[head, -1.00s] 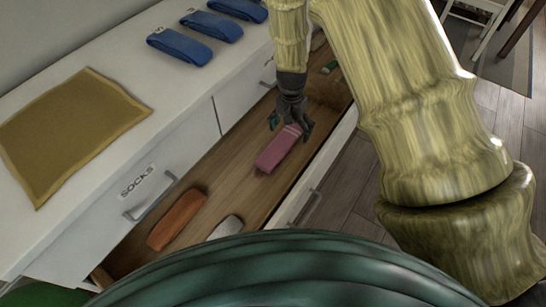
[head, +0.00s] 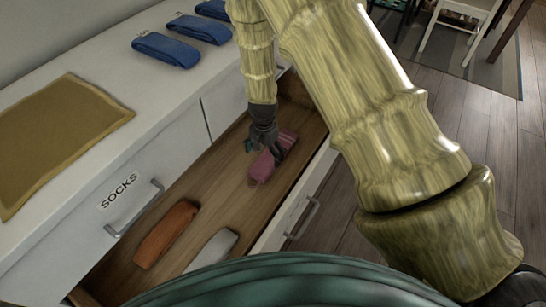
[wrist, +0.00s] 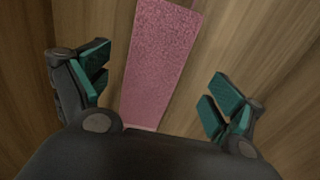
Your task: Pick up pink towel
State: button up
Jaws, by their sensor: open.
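The pink towel (head: 263,166) is a folded strip lying on the wooden bottom of an open drawer (head: 208,178). In the wrist view the pink towel (wrist: 160,62) runs up the picture between the two fingers, with wood on both sides. My gripper (head: 266,148) is over the towel's far part and hides some of it. In the wrist view my gripper (wrist: 160,88) is open, with one green-padded finger on each side of the towel and nothing held. I cannot tell how far the fingertips are above the drawer bottom.
An orange folded towel (head: 166,233) and a whitish one (head: 211,251) lie nearer in the drawer. Blue folded towels (head: 167,49) and a mustard cloth (head: 58,140) lie on the white top. A label reading SOCKS (head: 118,190) is on a closed drawer front. Open floor (head: 460,120) is at right.

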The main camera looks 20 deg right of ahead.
aim_at(267, 161)
jog(key=f, duration=0.1)
jog(key=f+b, duration=0.1)
jog(key=f, duration=0.3)
jog(key=shift+s+d+b, duration=0.1)
jog(key=shift+d+b, duration=0.2)
jog(key=c, duration=1.2)
